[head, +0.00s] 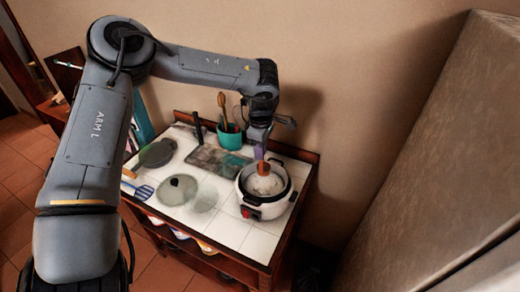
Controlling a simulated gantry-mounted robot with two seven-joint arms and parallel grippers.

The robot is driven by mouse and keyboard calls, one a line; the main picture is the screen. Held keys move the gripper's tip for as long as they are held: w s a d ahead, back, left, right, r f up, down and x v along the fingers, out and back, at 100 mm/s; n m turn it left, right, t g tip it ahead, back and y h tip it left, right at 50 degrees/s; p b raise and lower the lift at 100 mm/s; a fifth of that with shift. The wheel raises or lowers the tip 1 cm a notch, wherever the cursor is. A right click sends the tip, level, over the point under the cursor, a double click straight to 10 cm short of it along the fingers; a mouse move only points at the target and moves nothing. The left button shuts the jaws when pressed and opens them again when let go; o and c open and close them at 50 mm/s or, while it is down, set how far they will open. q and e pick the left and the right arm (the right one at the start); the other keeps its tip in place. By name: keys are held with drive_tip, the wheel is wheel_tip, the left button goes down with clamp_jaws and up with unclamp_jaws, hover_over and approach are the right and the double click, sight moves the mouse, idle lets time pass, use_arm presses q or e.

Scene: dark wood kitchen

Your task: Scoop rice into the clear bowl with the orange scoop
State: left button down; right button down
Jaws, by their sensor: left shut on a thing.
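My left gripper (260,140) points down above the white rice cooker (254,208) at the right of the tiled counter. It is shut on the orange scoop (263,168), whose handle is mostly hidden by the fingers. The scoop's lower end is at the white rice (264,186) inside the open cooker; I cannot tell how deep it sits. A round clear shape, apparently the clear bowl (205,196), stands left of the cooker. Its contents are hard to make out. My right gripper is not in view.
A glass lid with a dark knob (179,182) lies left of the bowl. A blue spatula (143,190) and a dark round pan-like item (158,153) are further left. A teal utensil pot (230,138) and a grey tray (216,161) stand behind. The front tiles are free.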

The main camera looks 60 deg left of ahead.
sight(261, 170)
use_arm(q)
drive_tip(key=shift+f+b, duration=4.15)
drive_tip(key=shift+f, duration=0.55)
drive_tip(key=f+b, duration=0.3)
drive_tip(key=w+f+b, duration=0.1)
drive_tip(key=shift+a+f, duration=0.15)
drive_tip(key=shift+a, duration=0.25)
drive_tip(key=r+p, duration=0.3)
drive_tip(key=r, duration=0.1)
drive_tip(key=shift+w+a, duration=0.3)
drive_tip(key=shift+w, duration=0.1)
wheel_tip(261, 170, up, 11)
drive_tip(key=p, duration=1.1)
drive_tip(key=shift+s+d+r, duration=0.2)
drive_tip(key=shift+s+d, duration=0.1)
drive_tip(key=shift+s, duration=0.2)
